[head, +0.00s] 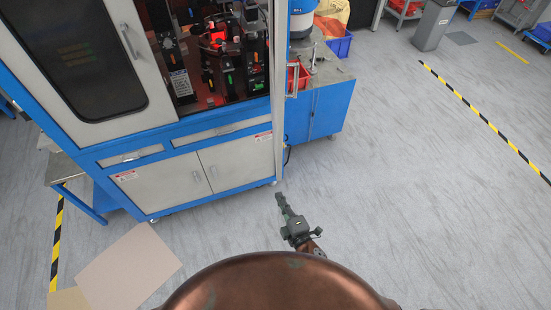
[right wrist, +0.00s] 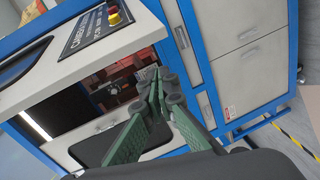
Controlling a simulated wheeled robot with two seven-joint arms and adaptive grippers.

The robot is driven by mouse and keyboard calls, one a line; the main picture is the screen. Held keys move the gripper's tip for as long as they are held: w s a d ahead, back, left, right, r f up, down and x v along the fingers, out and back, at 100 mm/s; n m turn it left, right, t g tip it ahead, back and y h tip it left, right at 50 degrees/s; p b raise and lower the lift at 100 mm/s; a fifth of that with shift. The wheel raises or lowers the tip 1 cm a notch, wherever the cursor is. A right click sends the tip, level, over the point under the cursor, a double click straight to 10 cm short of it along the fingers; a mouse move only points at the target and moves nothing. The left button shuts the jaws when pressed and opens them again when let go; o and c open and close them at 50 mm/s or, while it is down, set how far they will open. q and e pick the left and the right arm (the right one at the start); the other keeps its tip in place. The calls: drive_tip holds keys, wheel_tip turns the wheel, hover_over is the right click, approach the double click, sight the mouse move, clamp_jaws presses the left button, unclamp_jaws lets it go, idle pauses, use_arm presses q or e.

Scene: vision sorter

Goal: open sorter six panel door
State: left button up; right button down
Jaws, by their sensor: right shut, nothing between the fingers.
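The sorter (head: 130,140) is a large blue and white cabinet at the upper left of the head view. Its left door (head: 140,70), with a dark window and a bar handle (head: 127,41), is closed. To its right the front stands open on a red-lit interior (head: 205,60). A door panel (head: 279,95) stands nearly edge-on at the right of this opening, swung outward. My right gripper (head: 281,200) is below that panel's lower end, shut and empty. In the right wrist view its green fingers (right wrist: 156,80) meet in front of the opening. My left gripper is not in view.
A panel with a red button (right wrist: 113,17) shows in the right wrist view. A drawer and lower cupboard doors (head: 190,175) are below the opening. A blue side cabinet (head: 320,110) with a red bin (head: 298,77) stands to the right.

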wheel_tip(320, 180, up, 11)
drive_tip(key=s+a+n+t+y, duration=0.1)
drive_tip(key=a+n+t, duration=0.1)
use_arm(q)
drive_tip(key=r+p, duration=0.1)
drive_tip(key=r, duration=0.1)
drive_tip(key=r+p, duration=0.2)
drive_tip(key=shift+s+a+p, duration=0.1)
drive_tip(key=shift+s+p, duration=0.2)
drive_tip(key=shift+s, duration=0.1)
use_arm(e)
drive_tip(key=w, duration=0.9)
drive_tip(key=shift+d+r, duration=0.15)
drive_tip(key=shift+r, duration=0.15)
drive_tip(key=shift+d, duration=0.1)
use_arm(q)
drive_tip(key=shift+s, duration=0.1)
use_arm(e)
drive_tip(key=shift+g+y, duration=0.3)
